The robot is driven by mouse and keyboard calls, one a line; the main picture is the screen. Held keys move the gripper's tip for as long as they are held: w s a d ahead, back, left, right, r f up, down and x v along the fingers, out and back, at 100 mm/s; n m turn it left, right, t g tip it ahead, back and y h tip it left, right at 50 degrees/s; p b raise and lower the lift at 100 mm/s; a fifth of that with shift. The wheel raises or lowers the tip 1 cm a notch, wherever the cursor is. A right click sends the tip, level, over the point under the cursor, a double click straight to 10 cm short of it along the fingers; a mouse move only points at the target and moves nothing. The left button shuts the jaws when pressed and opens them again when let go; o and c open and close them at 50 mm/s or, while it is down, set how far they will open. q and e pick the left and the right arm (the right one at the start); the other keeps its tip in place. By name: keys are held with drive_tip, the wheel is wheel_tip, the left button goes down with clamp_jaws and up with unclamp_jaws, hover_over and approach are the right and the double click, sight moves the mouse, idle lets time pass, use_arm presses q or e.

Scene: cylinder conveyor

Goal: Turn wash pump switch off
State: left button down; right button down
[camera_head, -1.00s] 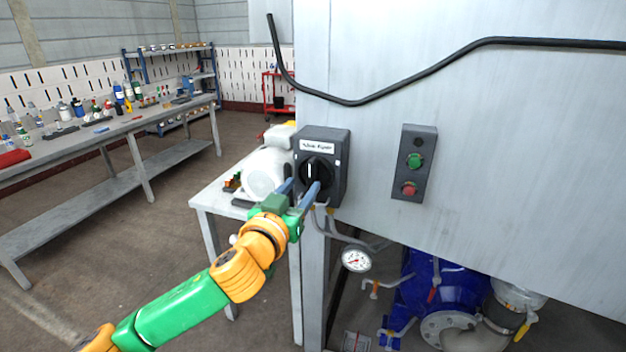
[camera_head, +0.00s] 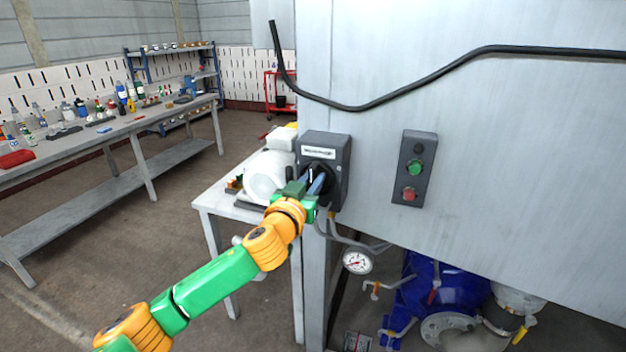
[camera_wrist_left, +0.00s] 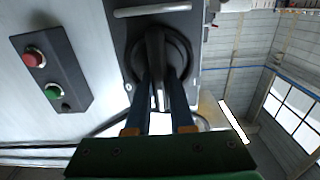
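The wash pump switch is a dark grey box (camera_head: 340,150) with a white label and a black rotary knob, fixed at the left edge of the large grey cabinet. In the left wrist view the knob (camera_wrist_left: 156,50) points along the fingers, with its handle upright in the picture. My left gripper (camera_head: 308,184) is at the front of the switch. Its two blue fingers (camera_wrist_left: 160,85) stand apart, one on each side of the knob's handle. A gap shows between them; firm contact cannot be made out. In the head view the fingers hide most of the knob. My right gripper is not in view.
A control box with green and red buttons (camera_head: 414,168) is on the cabinet (camera_head: 520,170) right of the switch. A gauge (camera_head: 357,262) hangs below. A workbench (camera_head: 90,135) is farther left.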

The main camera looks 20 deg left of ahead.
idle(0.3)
use_arm(q)
drive_tip(key=m, duration=0.1)
drive_tip(key=m+p, duration=0.1)
drive_tip(key=m, duration=0.2)
drive_tip(key=shift+d+p, duration=0.25)
drive_tip(key=shift+p, duration=0.1)
drive_tip(key=shift+d+f+m+p, duration=0.2)
drive_tip(key=shift+m+p, duration=0.6)
drive_tip(key=shift+m, duration=1.5)
drive_tip(key=shift+d+f+m+p, duration=0.2)
drive_tip(key=shift+m+p, duration=0.6)
drive_tip(key=shift+m, duration=1.5)
drive_tip(key=shift+f+m+p, duration=0.3)
drive_tip(key=shift+m+p, duration=0.5)
drive_tip(key=shift+m, duration=1.5)
drive_tip(key=c, duration=0.8)
unclamp_jaws()
